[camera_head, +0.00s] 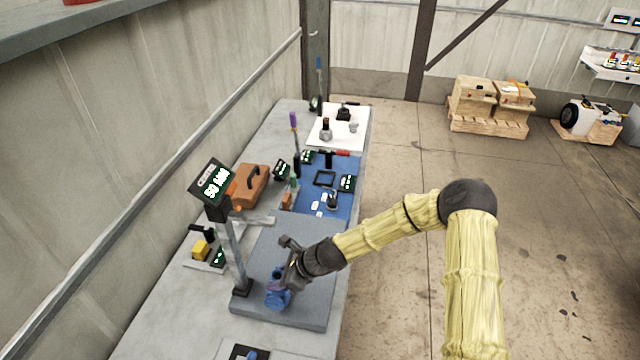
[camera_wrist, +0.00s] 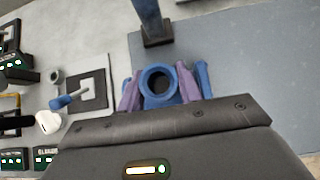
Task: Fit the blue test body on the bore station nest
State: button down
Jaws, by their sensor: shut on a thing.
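The blue test body (camera_head: 277,291) is low over the front part of the grey slab on the bench. I cannot tell whether it touches the slab. In the wrist view its round, open-topped body (camera_wrist: 159,86) sits between the purple fingers of my gripper (camera_wrist: 159,92). My gripper (camera_head: 285,281) is shut on it, and the gripper housing hides its near side in the wrist view. A dark square plate with a light centre (camera_wrist: 88,90) lies to its left in the wrist view. I cannot tell whether this is the bore station nest.
A post with a display (camera_head: 213,184) stands at the slab's left edge, close to my gripper. The grey slab (camera_head: 300,240) is otherwise clear. A blue mat (camera_head: 340,208) with small tools lies behind it. A brown case (camera_head: 250,186) stands left.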

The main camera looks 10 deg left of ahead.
jog(key=shift+r+p, duration=1.85)
jog(key=shift+r, duration=0.75)
jog(key=shift+r, duration=0.1)
